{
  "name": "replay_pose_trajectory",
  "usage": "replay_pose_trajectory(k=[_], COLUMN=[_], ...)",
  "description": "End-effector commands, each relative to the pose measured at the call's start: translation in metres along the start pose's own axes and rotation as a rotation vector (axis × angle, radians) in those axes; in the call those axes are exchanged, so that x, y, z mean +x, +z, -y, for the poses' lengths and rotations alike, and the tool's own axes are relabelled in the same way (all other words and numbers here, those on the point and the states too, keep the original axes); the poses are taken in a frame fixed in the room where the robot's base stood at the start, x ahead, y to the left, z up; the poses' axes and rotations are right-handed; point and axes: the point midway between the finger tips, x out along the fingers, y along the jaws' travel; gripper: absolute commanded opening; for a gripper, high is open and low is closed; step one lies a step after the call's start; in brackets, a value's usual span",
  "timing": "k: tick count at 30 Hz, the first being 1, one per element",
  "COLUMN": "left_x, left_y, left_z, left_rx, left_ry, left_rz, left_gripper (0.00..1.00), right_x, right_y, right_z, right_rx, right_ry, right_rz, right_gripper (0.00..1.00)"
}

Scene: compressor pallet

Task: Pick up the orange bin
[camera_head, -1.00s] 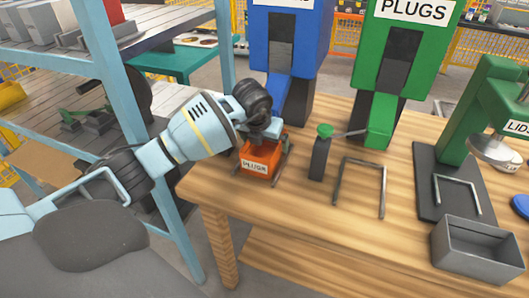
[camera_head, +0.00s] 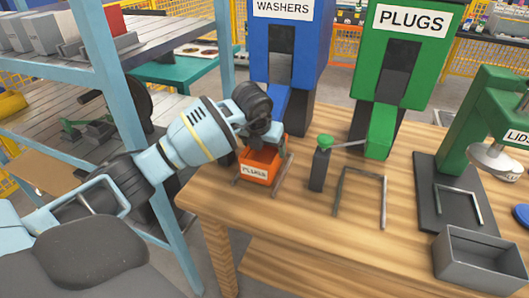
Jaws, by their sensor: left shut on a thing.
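The orange bin (camera_head: 259,166), with a white label on its front, is at the left part of the wooden table, between two thin metal rails. My left gripper (camera_head: 264,143) reaches in from the left and is shut on the bin's back upper edge. The gripper and wrist hide part of the bin's back. I cannot tell whether the bin's base touches the table. My right gripper is out of view.
A dark post with a green knob (camera_head: 325,141) stands right of the bin. The blue washers dispenser (camera_head: 290,45) and green plugs dispenser (camera_head: 412,55) stand behind. A blue shelf post (camera_head: 145,130) is close to my left arm. A grey box (camera_head: 478,262) sits front right.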

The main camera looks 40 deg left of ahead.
Motion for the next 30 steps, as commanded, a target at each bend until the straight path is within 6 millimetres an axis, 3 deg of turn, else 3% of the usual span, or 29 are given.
replay_pose_trajectory(k=[4,20,30], left_x=[-0.024,-0.052,-0.078], left_y=[0.011,-0.053,-0.102], left_z=[0.000,0.018,0.034], left_rx=[-0.001,0.003,0.004], left_ry=[-0.001,-0.001,-0.002], left_rz=[0.006,0.001,0.001], left_gripper=[0.59,0.59,0.59], right_x=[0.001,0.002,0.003], right_y=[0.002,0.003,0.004], right_z=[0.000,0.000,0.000], right_rx=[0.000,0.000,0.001], right_ry=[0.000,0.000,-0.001], right_rz=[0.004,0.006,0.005], right_gripper=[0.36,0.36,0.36])
